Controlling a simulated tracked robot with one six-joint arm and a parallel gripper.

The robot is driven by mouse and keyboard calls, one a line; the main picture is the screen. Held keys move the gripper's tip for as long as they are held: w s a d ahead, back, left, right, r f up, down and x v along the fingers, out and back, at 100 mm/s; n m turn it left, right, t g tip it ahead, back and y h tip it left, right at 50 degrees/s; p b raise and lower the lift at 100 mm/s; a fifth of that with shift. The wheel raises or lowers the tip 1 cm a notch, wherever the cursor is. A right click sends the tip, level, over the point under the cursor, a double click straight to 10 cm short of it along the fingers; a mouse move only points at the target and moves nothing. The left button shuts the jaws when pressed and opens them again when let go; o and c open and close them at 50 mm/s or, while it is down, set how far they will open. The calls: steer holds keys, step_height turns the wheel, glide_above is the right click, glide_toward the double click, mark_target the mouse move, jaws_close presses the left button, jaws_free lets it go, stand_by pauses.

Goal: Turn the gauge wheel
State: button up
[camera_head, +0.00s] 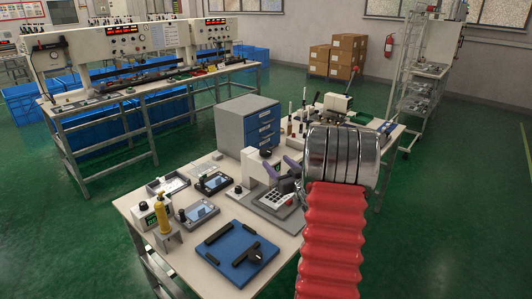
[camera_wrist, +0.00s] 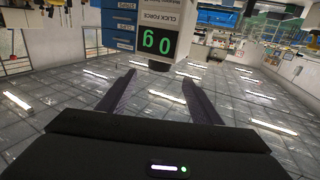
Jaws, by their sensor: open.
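A white gauge stand (camera_head: 251,165) rises behind a grey base with a small keypad (camera_head: 275,199) on the table. In the wrist view, a gauge housing with a green display (camera_wrist: 157,42) and "CLICK FORCE" lettering hangs at the top, past the fingertips. I cannot make out its wheel for certain in either view. My gripper (camera_head: 281,166) is beside the stand, on its right and above the keypad. In the wrist view my gripper (camera_wrist: 158,78) shows two dark fingers spread wide, with nothing between them.
A blue mat (camera_head: 228,262) with black bars and a knob lies at the table's front. A yellow bottle (camera_head: 162,213), small trays (camera_head: 168,186) and a knobbed box stand at left. A blue-drawered cabinet (camera_head: 250,123) stands behind. My red-sleeved arm covers the table's right side.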

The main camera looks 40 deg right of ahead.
mark_target(269, 155)
steer(key=x, duration=1)
steer(key=shift+w, duration=0.15)
steer(key=shift+c, duration=0.6)
steer(key=c, duration=0.9)
steer(key=shift+d, duration=0.1)
steer(key=shift+c, duration=0.2)
